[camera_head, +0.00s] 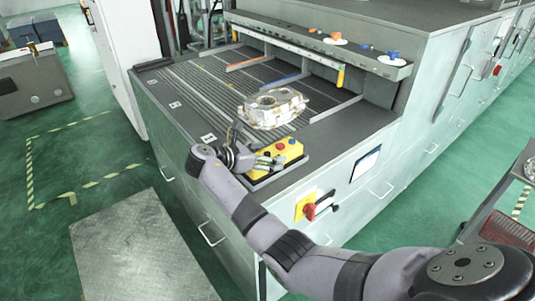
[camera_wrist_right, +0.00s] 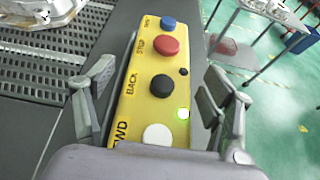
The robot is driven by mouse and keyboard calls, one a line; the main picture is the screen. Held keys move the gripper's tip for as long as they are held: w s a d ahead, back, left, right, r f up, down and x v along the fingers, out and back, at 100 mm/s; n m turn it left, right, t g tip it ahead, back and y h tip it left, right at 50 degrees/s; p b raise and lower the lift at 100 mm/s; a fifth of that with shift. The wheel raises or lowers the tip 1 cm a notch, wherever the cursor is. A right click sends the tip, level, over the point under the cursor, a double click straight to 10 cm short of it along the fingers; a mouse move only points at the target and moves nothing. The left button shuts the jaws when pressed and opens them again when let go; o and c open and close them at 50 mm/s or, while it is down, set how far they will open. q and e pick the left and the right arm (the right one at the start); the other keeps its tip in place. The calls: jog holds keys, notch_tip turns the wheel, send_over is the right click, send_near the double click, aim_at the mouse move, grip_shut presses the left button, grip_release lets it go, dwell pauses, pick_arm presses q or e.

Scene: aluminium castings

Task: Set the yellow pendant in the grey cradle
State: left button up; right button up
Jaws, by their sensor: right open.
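The yellow pendant (camera_head: 291,148), with red, blue, black and white buttons, is at the front corner of the grey machine table. In the right wrist view the pendant (camera_wrist_right: 150,90) lies lengthwise between my fingers, with a green light lit. My right gripper (camera_head: 268,160) is open around its near part; in the wrist view the gripper (camera_wrist_right: 160,75) has a finger on each side, with gaps visible. A dark grey rimmed holder, seemingly the cradle (camera_head: 262,183), shows beneath or beside the pendant; I cannot tell whether the pendant is seated in it. My left gripper is not in view.
A silver casting (camera_head: 272,108) sits on the slatted table bed (camera_head: 215,85) just behind the pendant. A red and yellow switch (camera_head: 310,206) is on the machine's front. A raised ledge (camera_head: 330,45) runs along the back. The green floor lies beyond the table edge.

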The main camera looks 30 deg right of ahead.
jog(key=shift+r, duration=0.1)
jog(key=p+v, duration=0.4)
jog(key=v, duration=0.1)
jog(key=shift+a+r, duration=0.1)
jog(key=shift+r, duration=0.35)
jog(key=v, duration=0.6)
jog(key=shift+a+f+p, duration=0.25)
jog(key=shift+a+p, duration=0.15)
jog(key=shift+f, duration=0.1)
